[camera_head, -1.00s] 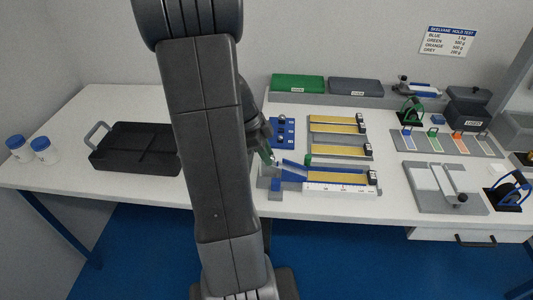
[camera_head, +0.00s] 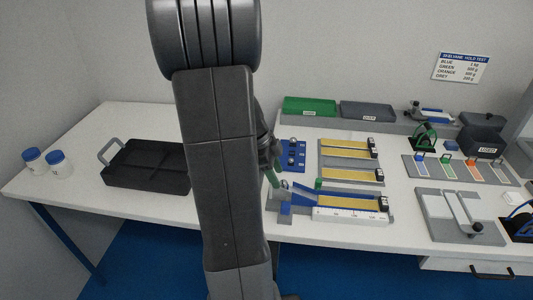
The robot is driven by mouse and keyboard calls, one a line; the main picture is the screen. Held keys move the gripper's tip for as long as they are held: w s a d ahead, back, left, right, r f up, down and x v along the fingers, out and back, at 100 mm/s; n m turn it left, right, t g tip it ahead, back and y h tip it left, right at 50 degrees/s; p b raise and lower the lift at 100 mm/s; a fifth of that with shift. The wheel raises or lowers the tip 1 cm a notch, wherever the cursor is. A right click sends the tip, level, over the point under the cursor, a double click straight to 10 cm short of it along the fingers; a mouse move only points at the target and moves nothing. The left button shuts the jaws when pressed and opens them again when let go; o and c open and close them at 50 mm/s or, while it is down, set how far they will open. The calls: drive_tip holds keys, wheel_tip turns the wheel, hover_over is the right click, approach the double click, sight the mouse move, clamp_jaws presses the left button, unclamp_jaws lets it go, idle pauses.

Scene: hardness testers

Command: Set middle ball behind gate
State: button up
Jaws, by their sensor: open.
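A blue holder plate (camera_head: 293,155) with small dark round spots and white labels lies left of the yellow tracks. Which spot is the middle ball, I cannot tell. A blue sloping ramp (camera_head: 301,193) leads to the front yellow track (camera_head: 350,202), which has a white scale along its front. A small green upright piece (camera_head: 319,183) stands at the ramp's lower end, possibly the gate. My gripper (camera_head: 275,178) is left of the ramp's upper end, partly hidden by my arm. It is open; no ball shows clearly in it.
Two more yellow tracks (camera_head: 346,149) lie behind the front one. A black tray (camera_head: 145,168) and two white jars (camera_head: 45,161) stand at left. Green (camera_head: 309,106) and grey bins stand at the back. A grey plate (camera_head: 455,215) lies at right.

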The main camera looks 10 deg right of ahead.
drive_tip(key=v, duration=1.2)
drive_tip(key=x, duration=1.3)
drive_tip(key=shift+d+f, duration=0.1)
drive_tip(key=shift+f, duration=0.1)
drive_tip(key=shift+f, duration=0.15)
